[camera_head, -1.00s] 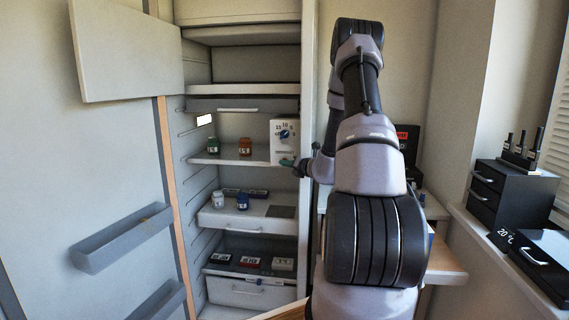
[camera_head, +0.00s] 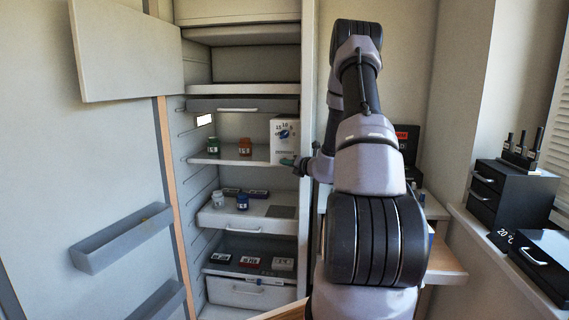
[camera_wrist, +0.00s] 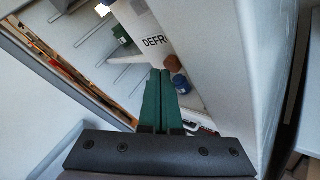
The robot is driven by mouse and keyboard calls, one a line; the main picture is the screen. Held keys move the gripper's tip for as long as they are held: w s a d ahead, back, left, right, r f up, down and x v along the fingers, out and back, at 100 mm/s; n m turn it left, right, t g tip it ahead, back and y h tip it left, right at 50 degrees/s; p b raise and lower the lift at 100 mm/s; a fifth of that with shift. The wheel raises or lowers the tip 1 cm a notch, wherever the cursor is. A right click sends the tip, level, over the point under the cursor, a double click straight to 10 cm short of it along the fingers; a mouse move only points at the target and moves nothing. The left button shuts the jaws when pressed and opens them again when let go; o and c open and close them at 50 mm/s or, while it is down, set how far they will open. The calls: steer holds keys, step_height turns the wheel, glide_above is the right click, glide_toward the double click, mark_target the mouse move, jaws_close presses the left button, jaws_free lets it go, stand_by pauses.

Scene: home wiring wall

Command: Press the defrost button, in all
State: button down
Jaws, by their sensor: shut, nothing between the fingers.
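The white control box (camera_head: 275,127) stands inside the open fridge, at the right side of the upper shelf. It has numerals, a blue dial (camera_head: 284,133) and a defrost label under the dial. In the wrist view, part of that label (camera_wrist: 153,41) shows on the box's white face. My gripper (camera_head: 284,162) is at the lower front of the box, with its green fingers (camera_wrist: 160,72) together and nothing between them. The fingertips are just below the label. I cannot make out the defrost button, and I cannot tell whether the fingertips touch the box.
Green (camera_head: 214,145) and orange (camera_head: 245,146) jars stand left of the box on the same shelf (camera_head: 205,159). A white and a blue jar stand on the drawer below. The fridge's right side wall (camera_head: 306,110) is close beside my arm. The open door is at the left.

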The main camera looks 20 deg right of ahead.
steer(key=shift+w+d, duration=0.25)
steer(key=shift+w, duration=0.1)
stand_by(0.5)
steer(key=shift+s, duration=0.1)
steer(key=shift+s+a, duration=0.5)
steer(key=shift+s, duration=0.1)
steer(key=shift+s+a, duration=0.7)
steer(key=shift+s, duration=0.35)
steer(key=shift+s+a, duration=0.7)
steer(key=shift+s, duration=0.35)
